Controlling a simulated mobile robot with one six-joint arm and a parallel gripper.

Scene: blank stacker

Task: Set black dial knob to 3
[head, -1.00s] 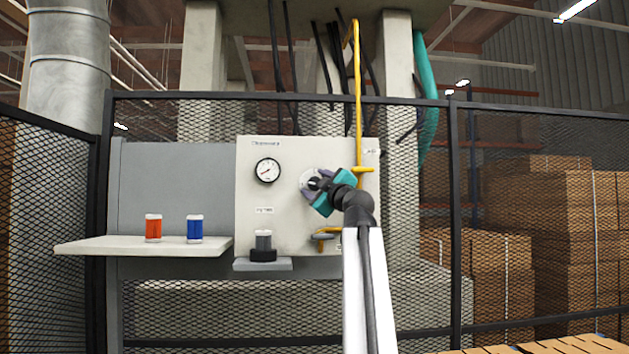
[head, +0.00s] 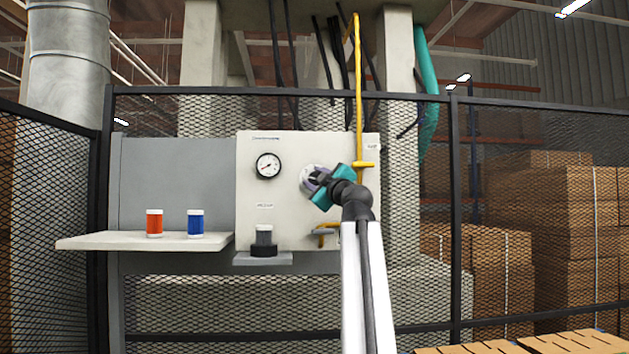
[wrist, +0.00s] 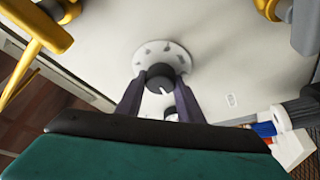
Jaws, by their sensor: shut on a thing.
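The black dial knob (wrist: 160,77) sits on a round pale plate with several marks, also seen on the panel in the head view (head: 309,175). A white pointer line on the knob slants to the lower right in the wrist view. The marks are too small to read. My gripper (wrist: 159,88), teal with dark fingers, reaches the panel and is shut on the knob, one finger on each side. In the head view my gripper (head: 319,184) covers most of the knob.
A round gauge (head: 268,165) is left of the dial. A yellow pipe (head: 358,90) with a handle runs close on the right, and a yellow lever (head: 327,229) is below. Orange (head: 154,224) and blue (head: 195,225) jars stand on the left shelf (head: 145,242).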

